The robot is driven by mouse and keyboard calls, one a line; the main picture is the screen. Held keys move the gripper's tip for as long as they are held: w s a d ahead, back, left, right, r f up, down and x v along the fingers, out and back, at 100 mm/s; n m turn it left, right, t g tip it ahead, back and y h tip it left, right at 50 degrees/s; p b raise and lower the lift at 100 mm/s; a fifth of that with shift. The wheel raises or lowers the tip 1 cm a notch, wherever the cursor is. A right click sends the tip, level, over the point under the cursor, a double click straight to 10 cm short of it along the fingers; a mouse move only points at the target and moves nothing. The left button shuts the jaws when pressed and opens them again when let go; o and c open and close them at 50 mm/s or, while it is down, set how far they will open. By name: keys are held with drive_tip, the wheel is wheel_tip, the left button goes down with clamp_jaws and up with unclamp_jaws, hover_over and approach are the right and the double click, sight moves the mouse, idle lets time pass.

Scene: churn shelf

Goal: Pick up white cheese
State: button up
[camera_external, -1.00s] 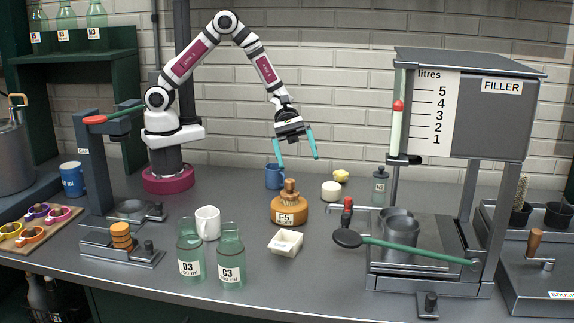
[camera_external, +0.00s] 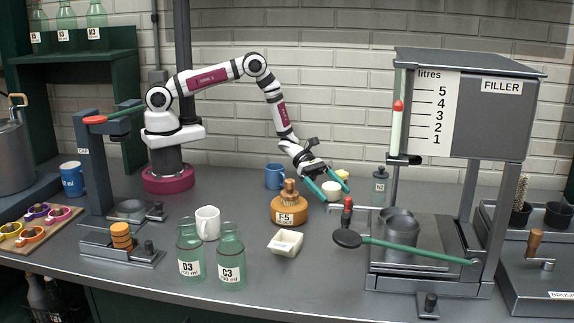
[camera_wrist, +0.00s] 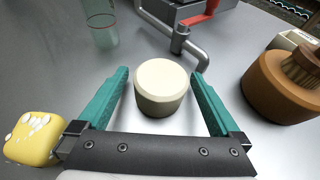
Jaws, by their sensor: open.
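The white cheese (camera_external: 331,190) is a short cream-white cylinder standing upright on the grey counter, behind and right of the orange-brown F5 jar. It also shows in the wrist view (camera_wrist: 162,86), in the middle, ahead of and partly between the teal fingers. My gripper (camera_external: 331,189) is open, with one finger to each side of the cheese and gaps on both sides in the wrist view (camera_wrist: 160,80). In the external view the fingers partly cover the cheese. I cannot tell how high the fingertips are above the counter.
A yellow lump with white spots (camera_wrist: 34,138) lies beside the left finger. The F5 jar (camera_external: 289,207) is nearby. A blue mug (camera_external: 275,176) is behind left.

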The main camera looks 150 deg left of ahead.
drive_tip(key=c, duration=1.4)
